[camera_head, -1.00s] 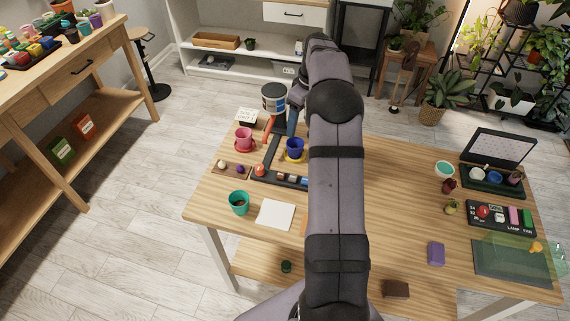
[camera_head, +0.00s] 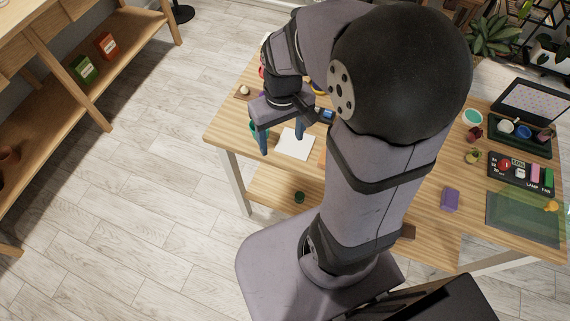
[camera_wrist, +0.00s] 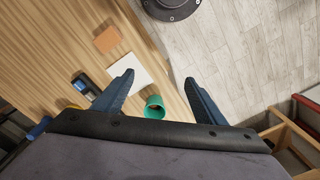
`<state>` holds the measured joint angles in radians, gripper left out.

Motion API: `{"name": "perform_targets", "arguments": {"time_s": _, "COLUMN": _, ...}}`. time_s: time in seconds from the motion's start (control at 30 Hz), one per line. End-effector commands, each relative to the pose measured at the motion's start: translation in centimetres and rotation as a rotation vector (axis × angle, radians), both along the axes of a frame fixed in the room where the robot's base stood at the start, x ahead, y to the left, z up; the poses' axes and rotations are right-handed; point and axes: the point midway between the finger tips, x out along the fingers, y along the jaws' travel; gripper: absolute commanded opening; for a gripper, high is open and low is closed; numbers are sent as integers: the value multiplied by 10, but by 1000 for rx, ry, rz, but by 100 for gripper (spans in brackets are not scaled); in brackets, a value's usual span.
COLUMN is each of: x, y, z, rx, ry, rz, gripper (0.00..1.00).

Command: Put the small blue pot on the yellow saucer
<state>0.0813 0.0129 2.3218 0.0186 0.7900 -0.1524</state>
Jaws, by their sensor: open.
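My gripper (camera_head: 281,142) hangs open and empty near the table's front left edge; its spread blue fingers also show in the wrist view (camera_wrist: 159,77). In the wrist view, part of the small blue pot (camera_wrist: 38,129) shows at the left beside the yellow saucer (camera_wrist: 74,107), both cut across by my gripper body. Their contact cannot be made out there.
A green pot (camera_wrist: 154,112) stands close to my fingers, beside a white sheet (camera_head: 295,144). A purple block (camera_head: 450,199), a control panel (camera_head: 520,172) and a green transparent area (camera_head: 520,217) lie at the right.

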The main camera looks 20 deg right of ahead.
Motion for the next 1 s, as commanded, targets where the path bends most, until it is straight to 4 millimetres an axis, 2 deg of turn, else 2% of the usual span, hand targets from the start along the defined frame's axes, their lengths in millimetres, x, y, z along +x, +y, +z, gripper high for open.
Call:
{"name": "perform_targets", "arguments": {"time_s": 0.03, "x": -17, "y": 7, "z": -4, "rx": -3, "ry": 2, "rz": -8, "gripper": 65}}
{"name": "perform_targets", "arguments": {"time_s": 0.1, "x": -35, "y": 12, "z": -9, "rx": -7, "ry": 8, "rz": -24, "gripper": 65}}
{"name": "perform_targets", "arguments": {"time_s": 0.2, "x": -53, "y": 17, "z": -14, "rx": -10, "ry": 14, "rz": -40, "gripper": 65}}
{"name": "perform_targets", "arguments": {"time_s": 0.3, "x": -62, "y": 19, "z": -17, "rx": -12, "ry": 15, "rz": -49, "gripper": 65}}
{"name": "perform_targets", "arguments": {"time_s": 0.63, "x": -66, "y": 20, "z": -18, "rx": -13, "ry": 18, "rz": -54, "gripper": 65}}
{"name": "perform_targets", "arguments": {"time_s": 0.83, "x": -65, "y": 20, "z": -4, "rx": -12, "ry": 18, "rz": -54, "gripper": 65}}
{"name": "perform_targets", "arguments": {"time_s": 1.0, "x": -65, "y": 20, "z": -9, "rx": -12, "ry": 18, "rz": -54, "gripper": 65}}
